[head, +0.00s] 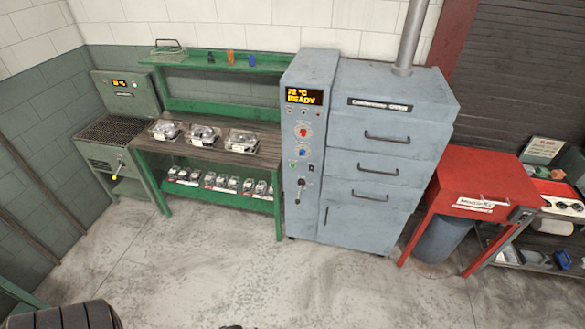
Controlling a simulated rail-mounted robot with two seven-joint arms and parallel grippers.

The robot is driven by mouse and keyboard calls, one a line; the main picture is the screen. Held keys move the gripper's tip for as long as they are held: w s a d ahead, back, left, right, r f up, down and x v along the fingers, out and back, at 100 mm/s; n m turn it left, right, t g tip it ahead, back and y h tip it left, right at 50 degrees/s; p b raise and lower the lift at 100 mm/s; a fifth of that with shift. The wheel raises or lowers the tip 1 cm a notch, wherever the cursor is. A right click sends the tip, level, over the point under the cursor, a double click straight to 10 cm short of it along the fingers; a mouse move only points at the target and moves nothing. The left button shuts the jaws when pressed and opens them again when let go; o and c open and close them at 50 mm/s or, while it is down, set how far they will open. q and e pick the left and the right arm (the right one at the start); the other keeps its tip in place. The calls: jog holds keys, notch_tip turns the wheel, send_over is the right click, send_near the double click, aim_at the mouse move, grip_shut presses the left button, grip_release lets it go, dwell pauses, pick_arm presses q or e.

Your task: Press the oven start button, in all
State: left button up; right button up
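The blue-grey oven (345,210) stands against the back wall, right of centre, with a chimney pipe on top. Its control panel (318,140) is on the left column. The display (302,97) shows "72 °C READY" or similar in yellow. Below it are a red dial (303,131), a blue dial (302,152), a small green button (293,163), a small dark switch (311,168) and a lever (299,190). The button labels are too small to read, so I cannot tell which is start. Neither gripper shows in the head view.
A green workbench (275,197) with several clear trays stands left of the oven. A grey machine (126,88) is further left. A red table (485,180) and a cart are at right. A black ribbed object (65,317) is at bottom left. The floor in front is clear.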

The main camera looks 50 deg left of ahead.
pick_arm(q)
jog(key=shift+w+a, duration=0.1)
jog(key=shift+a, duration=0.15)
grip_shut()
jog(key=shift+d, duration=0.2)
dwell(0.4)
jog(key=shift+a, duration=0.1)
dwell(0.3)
